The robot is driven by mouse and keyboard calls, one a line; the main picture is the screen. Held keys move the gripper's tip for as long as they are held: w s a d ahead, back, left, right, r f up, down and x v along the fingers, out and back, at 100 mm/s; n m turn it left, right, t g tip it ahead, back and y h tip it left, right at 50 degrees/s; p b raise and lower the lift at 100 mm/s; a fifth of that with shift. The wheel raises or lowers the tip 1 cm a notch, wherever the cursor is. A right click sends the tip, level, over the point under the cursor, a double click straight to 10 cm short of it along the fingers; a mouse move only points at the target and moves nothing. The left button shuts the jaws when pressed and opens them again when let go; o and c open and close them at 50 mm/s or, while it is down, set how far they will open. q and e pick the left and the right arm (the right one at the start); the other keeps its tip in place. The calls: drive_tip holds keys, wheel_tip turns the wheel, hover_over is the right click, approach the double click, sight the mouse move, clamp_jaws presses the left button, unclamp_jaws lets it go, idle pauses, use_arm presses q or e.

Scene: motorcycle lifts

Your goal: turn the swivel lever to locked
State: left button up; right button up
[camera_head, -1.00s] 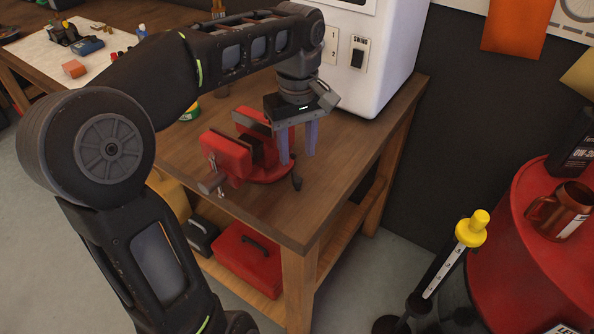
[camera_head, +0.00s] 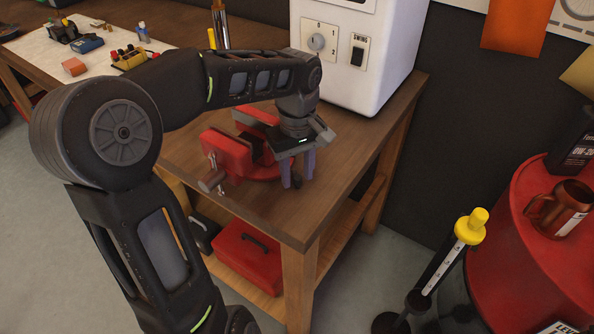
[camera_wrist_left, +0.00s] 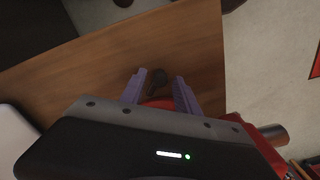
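The red bench vise (camera_head: 228,152) stands on the wooden workbench (camera_head: 262,205) near its front right corner. Its swivel lever (camera_head: 296,181) is a small dark handle at the right of the base, partly hidden by my fingers. My left gripper (camera_head: 297,178) points down over it with two purple fingers apart. In the left wrist view the dark lever (camera_wrist_left: 157,80) shows between the open fingertips, with a gap at the sides; I cannot tell whether either finger touches it. My right gripper is out of view.
A white machine (camera_head: 375,60) with a dial and a switch stands behind the vise. A red toolbox (camera_head: 248,258) sits on the shelf below. A red drum (camera_head: 540,255) with a copper mug (camera_head: 562,210) is at the right. The bench's front corner is clear.

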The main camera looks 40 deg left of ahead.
use_arm(q)
clamp_jaws()
drive_tip(key=shift+a+m, duration=0.1)
drive_tip(key=shift+m, duration=0.2)
idle(0.4)
drive_tip(key=m, duration=0.1)
drive_tip(key=a+m, duration=0.1)
drive_tip(key=m, duration=0.1)
drive_tip(key=shift+s, duration=0.35)
drive_tip(key=shift+s+a+m, duration=0.15)
drive_tip(key=shift+a+m, duration=0.2)
drive_tip(key=shift+m, duration=0.85)
drive_tip(key=shift+o, duration=0.7)
unclamp_jaws()
